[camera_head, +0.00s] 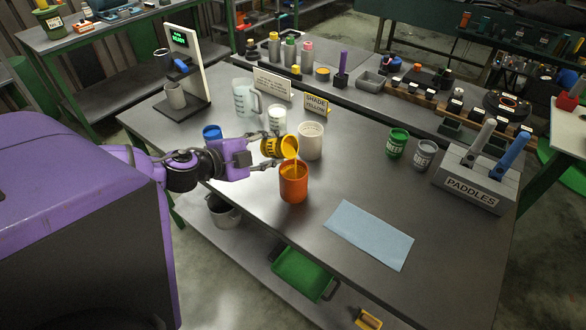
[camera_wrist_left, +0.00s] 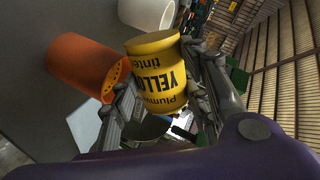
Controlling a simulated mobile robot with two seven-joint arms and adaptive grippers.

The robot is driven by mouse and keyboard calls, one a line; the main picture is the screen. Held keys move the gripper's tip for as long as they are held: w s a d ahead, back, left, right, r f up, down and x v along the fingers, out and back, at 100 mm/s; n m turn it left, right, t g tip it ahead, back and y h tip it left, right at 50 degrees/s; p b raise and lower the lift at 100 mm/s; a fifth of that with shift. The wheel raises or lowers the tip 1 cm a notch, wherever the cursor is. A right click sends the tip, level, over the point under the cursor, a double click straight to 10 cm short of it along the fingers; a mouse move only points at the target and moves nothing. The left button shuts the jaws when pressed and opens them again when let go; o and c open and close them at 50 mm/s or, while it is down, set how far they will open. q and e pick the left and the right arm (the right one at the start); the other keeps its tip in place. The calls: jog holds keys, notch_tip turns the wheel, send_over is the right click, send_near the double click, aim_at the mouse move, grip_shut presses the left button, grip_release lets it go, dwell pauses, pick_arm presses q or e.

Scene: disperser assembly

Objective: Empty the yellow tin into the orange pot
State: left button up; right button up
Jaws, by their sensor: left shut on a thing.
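The yellow tin (camera_head: 271,147) is in my left gripper (camera_head: 272,146), tilted on its side with its mouth toward the right. A yellow stream runs from its lip down into the orange pot (camera_head: 293,186), which stands upright on the table just below and to the right. In the left wrist view the tin (camera_wrist_left: 158,75) shows its lettered label between the two fingers, and the orange pot (camera_wrist_left: 80,62) lies beside it with some yellow at its mouth. My left gripper is shut on the tin, above the table. My right gripper is not in view.
A white pot (camera_head: 311,141) stands close behind the orange pot. A measuring jug (camera_head: 246,98), a smaller clear beaker (camera_head: 277,119) and a blue tin (camera_head: 212,133) stand nearby. A blue cloth (camera_head: 369,234) lies at the front right. Green (camera_head: 397,142) and grey tins (camera_head: 424,154) stand right.

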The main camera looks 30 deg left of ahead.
pick_arm(q)
jog(key=shift+w+d, duration=0.15)
jog(key=shift+d, duration=0.15)
jog(key=shift+s+a+r, duration=0.1)
jog(key=shift+s+a, duration=0.15)
jog(key=shift+a, duration=0.05)
jog(key=shift+w, duration=0.1)
